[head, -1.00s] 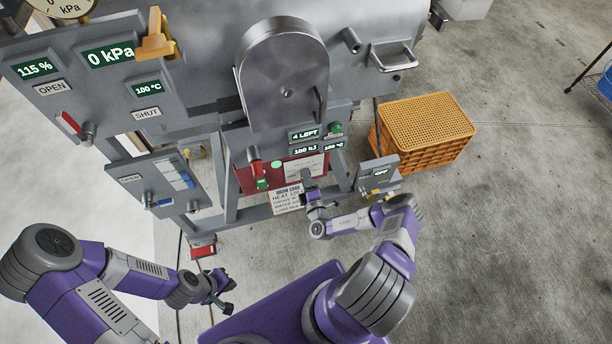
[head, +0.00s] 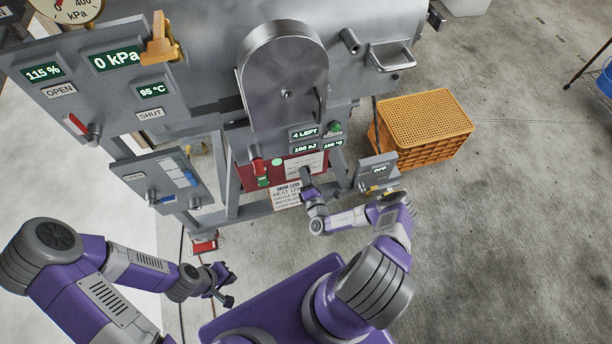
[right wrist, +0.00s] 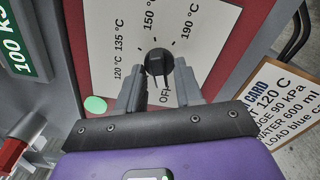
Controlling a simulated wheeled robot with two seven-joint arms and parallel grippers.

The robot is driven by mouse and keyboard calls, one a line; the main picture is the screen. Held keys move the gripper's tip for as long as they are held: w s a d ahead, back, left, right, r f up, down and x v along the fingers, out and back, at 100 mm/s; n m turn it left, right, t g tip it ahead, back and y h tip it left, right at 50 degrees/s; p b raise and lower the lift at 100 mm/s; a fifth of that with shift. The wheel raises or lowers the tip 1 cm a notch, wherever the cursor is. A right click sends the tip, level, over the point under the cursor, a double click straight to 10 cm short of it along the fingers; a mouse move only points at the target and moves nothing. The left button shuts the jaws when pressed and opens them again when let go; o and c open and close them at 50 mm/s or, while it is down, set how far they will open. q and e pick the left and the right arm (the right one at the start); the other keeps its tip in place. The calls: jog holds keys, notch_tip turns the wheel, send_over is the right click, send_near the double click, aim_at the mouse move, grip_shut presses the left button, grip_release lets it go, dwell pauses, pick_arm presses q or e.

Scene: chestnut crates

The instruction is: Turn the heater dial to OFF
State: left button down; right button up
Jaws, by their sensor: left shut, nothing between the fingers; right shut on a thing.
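The black heater dial (right wrist: 158,64) is on a white scale plate (right wrist: 110,30) marked 120, 135, 150 and 190 °C, with OFF at the bottom. My right gripper (right wrist: 158,82) is shut on the dial's knob, fingers on either side. I cannot tell exactly which mark the knob points to. In the head view my right gripper (head: 306,182) is at the red panel (head: 270,172) under the drum door and hides the dial. My left gripper (head: 224,284) is shut and empty, low at the left, away from the machine.
A card (head: 287,197) hangs just below the red panel. A red-handled lever (head: 256,166) is left of the dial. A grey box with a screen (head: 377,172) stands at the right, before an orange crate (head: 424,125).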

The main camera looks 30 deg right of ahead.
jog(key=o, duration=0.7)
jog(key=shift+c, duration=0.2)
jog(key=shift+s, duration=0.1)
jog(key=p+v, duration=0.1)
jog(key=v, duration=0.6)
jog(key=shift+s, duration=0.25)
